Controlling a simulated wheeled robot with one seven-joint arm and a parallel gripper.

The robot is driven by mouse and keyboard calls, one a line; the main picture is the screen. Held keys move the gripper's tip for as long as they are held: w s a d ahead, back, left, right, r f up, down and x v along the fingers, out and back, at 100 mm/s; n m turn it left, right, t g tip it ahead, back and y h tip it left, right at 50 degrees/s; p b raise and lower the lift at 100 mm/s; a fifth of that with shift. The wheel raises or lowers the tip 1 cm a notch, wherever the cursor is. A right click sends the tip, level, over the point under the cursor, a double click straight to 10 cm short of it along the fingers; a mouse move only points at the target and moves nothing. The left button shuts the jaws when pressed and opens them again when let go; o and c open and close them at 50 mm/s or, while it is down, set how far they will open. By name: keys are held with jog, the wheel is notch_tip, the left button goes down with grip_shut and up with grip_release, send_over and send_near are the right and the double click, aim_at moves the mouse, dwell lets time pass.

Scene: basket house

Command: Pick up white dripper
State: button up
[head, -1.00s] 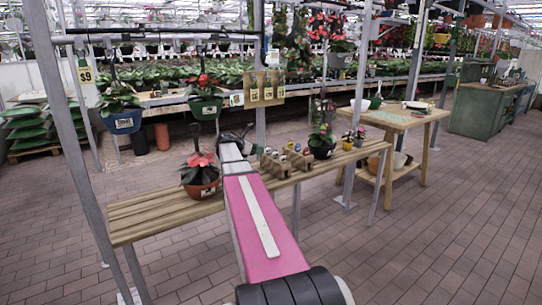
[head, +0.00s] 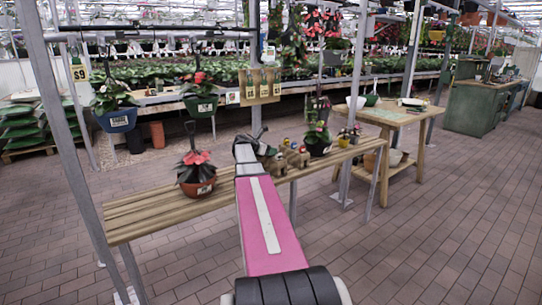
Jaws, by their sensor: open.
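My pink and white arm reaches forward over the wooden bench (head: 130,212). My gripper (head: 264,148) is a small dark shape at the arm's far end, above the bench and left of a wooden rack (head: 290,160) holding several small items. The gripper is open, and I see nothing held in it. I cannot clearly make out a white dripper; it may be hidden behind the arm or too small to tell. A small white shape (head: 353,101) shows on the wooden table, partly behind a post, but I cannot tell what it is.
A red-flowered pot (head: 196,180) stands on the bench left of my arm. A dark plant pot (head: 318,147) stands to the right. The wooden table (head: 392,116) is beyond. Metal posts (head: 354,110) rise around the bench. The brick floor at right is clear.

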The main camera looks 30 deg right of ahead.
jog(key=c, duration=0.8)
notch_tip(320, 180, up, 10)
jog(key=shift+r, duration=0.1)
dwell(0.3)
